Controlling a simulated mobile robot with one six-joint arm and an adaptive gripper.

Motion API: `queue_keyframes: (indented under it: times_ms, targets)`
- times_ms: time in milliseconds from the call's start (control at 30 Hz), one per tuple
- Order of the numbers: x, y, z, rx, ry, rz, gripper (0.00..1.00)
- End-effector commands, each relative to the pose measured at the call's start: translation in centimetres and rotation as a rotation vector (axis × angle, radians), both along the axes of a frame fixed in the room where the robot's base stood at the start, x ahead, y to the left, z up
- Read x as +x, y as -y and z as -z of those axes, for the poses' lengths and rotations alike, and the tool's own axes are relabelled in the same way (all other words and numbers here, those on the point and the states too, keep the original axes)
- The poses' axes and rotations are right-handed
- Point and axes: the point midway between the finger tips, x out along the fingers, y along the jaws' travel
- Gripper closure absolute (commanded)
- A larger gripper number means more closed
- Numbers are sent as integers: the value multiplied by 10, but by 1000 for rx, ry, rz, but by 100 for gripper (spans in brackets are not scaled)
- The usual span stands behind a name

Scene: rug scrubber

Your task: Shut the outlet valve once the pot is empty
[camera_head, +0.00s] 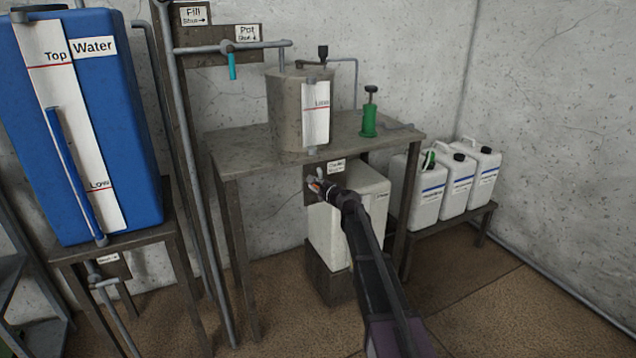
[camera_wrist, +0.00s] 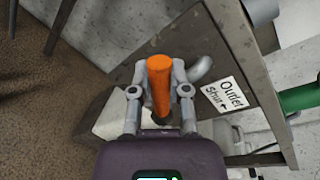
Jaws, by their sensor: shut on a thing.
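The pot (camera_head: 287,112) is a grey cylinder on the metal table. Its white gauge strip (camera_head: 316,120) has a red line; I cannot make out a liquid level in it. The outlet valve's orange handle (camera_wrist: 159,85) shows in the wrist view, beside a sign (camera_wrist: 224,96) reading "Outlet Shut" with an arrow. My gripper (camera_wrist: 158,92) is shut on this handle, one finger on each side. In the head view my gripper (camera_head: 322,189) reaches the valve under the table's front edge, and hides most of it.
A white container (camera_head: 330,238) stands below the valve on a dark block. A blue water tank (camera_head: 120,120) stands at left, with pipes and a cyan-handled valve (camera_head: 232,66) beside it. A green hand pump (camera_head: 369,120) is on the table. White jugs (camera_head: 457,190) stand at right.

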Motion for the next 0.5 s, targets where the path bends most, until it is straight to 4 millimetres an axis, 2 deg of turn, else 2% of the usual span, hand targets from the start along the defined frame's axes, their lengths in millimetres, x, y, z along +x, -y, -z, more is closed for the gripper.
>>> queue_keyframes:
  times_ms: [500]
  targets:
    - [-4, -12, 26, -442, 181, 1, 100]
